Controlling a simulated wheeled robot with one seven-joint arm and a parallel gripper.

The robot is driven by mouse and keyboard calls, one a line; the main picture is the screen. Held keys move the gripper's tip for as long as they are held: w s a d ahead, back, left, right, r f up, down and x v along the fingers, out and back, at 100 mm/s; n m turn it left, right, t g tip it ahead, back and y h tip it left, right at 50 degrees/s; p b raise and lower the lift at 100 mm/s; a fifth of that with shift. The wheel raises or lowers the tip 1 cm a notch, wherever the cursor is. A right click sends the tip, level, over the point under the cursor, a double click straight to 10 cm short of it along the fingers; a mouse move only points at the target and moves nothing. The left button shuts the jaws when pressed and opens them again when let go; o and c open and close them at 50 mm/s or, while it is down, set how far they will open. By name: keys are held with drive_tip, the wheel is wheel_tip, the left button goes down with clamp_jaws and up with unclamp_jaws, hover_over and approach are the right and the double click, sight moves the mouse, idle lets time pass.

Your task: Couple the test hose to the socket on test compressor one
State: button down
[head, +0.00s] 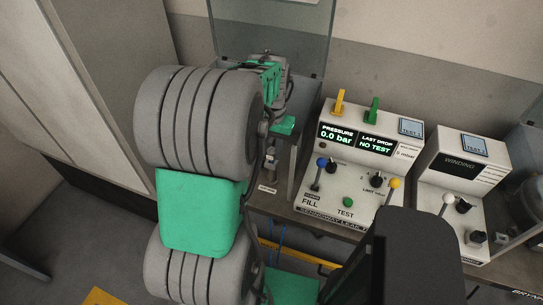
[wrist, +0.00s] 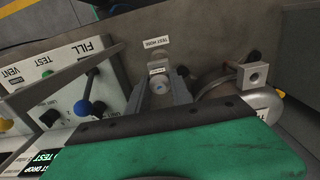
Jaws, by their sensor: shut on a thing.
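My gripper (wrist: 164,88) is shut on the end fitting of the test hose (wrist: 160,88), which shows as a small piece with a bluish centre between the fingers. Just beyond it, a small holder (wrist: 157,61) stands by a TEST HOSE label (wrist: 156,43). Whether the fitting is still seated there I cannot tell. To the right in the wrist view is a grey cylindrical compressor (wrist: 222,90), with a metal block (wrist: 256,75) that has a round hole, apparently the socket. The label beside it is cut off. In the head view my arm hides this compressor.
The leak-test panel (head: 350,150) stands right of my arm, with levers and knobs; its display reads 0.0 bar and NO TEST. A WINDING panel (head: 462,175) is further right. A clear screen (head: 275,35) rises behind. Blue hose (head: 277,235) hangs below the bench.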

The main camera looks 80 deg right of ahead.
sight(272, 148)
drive_tip(key=shift+r+p, duration=1.45)
drive_tip(key=shift+r, duration=0.75)
